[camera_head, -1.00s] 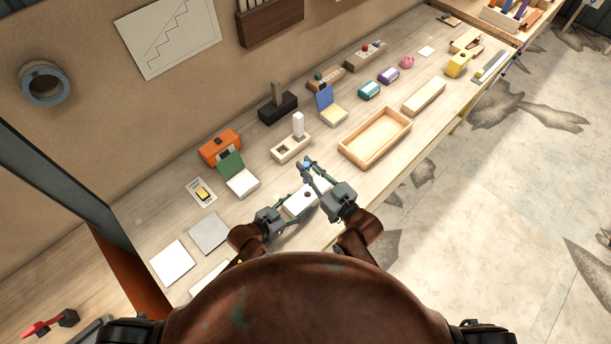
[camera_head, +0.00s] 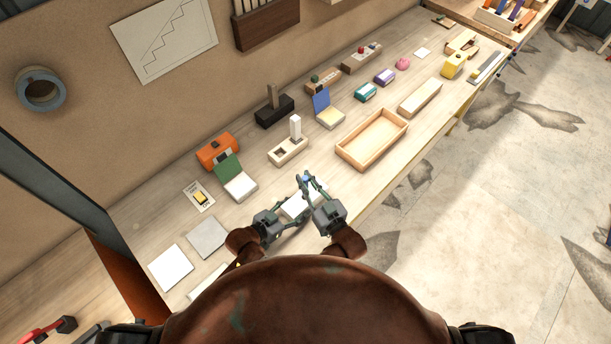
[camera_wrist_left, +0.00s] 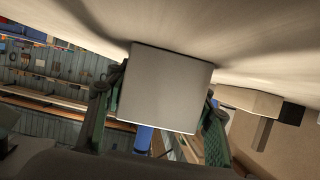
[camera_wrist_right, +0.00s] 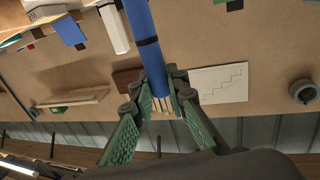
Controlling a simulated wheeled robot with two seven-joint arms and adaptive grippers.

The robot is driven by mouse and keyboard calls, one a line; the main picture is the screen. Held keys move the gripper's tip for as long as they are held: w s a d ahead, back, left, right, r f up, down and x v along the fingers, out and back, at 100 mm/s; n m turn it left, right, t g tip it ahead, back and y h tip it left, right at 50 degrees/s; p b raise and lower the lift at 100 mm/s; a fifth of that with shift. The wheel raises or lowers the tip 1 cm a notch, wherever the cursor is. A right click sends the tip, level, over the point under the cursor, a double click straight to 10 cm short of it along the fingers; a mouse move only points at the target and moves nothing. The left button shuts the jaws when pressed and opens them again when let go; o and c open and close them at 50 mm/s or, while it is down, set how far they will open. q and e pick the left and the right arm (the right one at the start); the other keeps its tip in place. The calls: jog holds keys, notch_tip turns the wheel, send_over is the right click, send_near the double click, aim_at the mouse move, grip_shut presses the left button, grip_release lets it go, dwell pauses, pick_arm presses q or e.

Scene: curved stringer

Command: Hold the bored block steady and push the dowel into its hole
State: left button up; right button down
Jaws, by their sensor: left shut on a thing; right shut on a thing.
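The white bored block (camera_head: 291,209) lies on the bench, partly covered by my grippers in the head view. My left gripper (camera_head: 289,212) is shut on its sides; the left wrist view shows the block (camera_wrist_left: 165,90) between both green pads. My right gripper (camera_head: 305,180) is shut on the blue dowel (camera_wrist_right: 146,38), which has a black band. The dowel runs out of the top of the right wrist view. A blue piece of it (camera_wrist_left: 143,138) shows past the block's edge in the left wrist view. The hole is hidden, so I cannot tell whether the dowel's end is inside.
An empty wooden tray (camera_head: 346,157) lies to the right. A pale block with a white post (camera_head: 289,152) stands behind, and a green-lidded box (camera_head: 237,183) is at the back left. Flat white and grey squares lie to the left.

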jog(key=shift+f, duration=0.35)
jog(key=shift+f, duration=2.8)
dwell(0.9)
jog(key=c, duration=1.8)
grip_release()
jog(key=v, duration=1.2)
pick_arm(q)
jog(key=o, duration=1.5)
jog(key=shift+o, duration=0.4)
